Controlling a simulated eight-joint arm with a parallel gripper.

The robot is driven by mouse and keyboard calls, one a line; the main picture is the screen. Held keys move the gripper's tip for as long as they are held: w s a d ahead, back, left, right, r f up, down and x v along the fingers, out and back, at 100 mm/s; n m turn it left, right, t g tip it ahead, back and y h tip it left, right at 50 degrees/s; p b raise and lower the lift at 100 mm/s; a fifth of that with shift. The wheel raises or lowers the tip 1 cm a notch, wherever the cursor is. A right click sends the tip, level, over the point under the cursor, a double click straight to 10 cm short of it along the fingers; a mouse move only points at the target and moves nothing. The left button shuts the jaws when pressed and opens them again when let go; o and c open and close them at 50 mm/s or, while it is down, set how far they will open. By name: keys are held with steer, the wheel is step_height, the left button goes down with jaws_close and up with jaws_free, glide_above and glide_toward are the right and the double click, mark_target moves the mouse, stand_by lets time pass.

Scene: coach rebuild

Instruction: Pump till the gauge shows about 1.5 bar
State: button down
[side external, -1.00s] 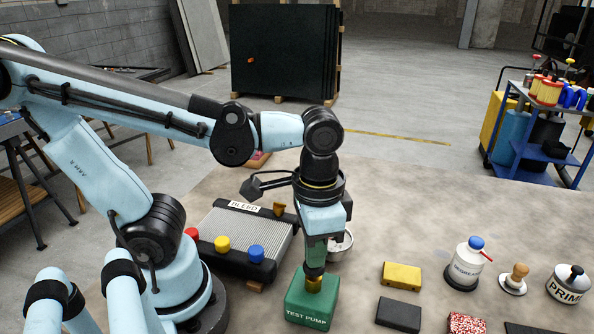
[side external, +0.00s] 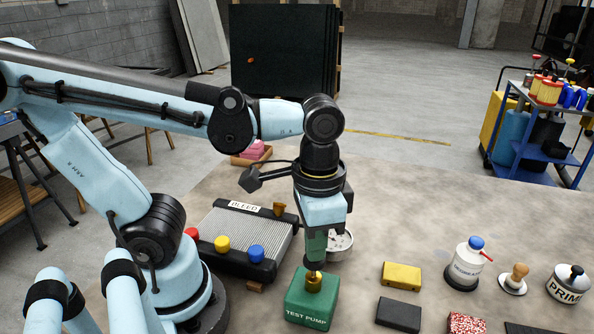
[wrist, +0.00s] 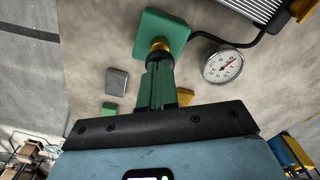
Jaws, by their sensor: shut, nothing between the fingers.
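The test pump (side external: 310,300) is a green box with a brass collar (side external: 314,283) on top. My gripper (side external: 315,262) is upright and shut, directly over the pump's dark plunger knob, with nothing between its fingers. In the wrist view the shut green fingers (wrist: 157,85) end at the black knob (wrist: 160,56) above the brass collar; whether they touch it I cannot tell. The round white gauge (wrist: 222,66) is joined to a black hose. Its dark needle points toward the upper right of the picture; the numbers are too small to read. In the side view, my gripper partly hides the gauge (side external: 341,243).
A radiator (side external: 240,235) labelled BLEED, with red, yellow and blue caps, lies left of the pump. A yellow block (side external: 402,274), a dark block (side external: 398,314) and a degreaser bottle (side external: 467,262) stand to the right.

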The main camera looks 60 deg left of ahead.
steer(key=shift+r, duration=0.1)
stand_by(0.4)
steer(key=shift+r, duration=0.9)
steer(key=shift+f, duration=0.2)
steer(key=shift+f, duration=1.9)
steer(key=shift+r, duration=2.1)
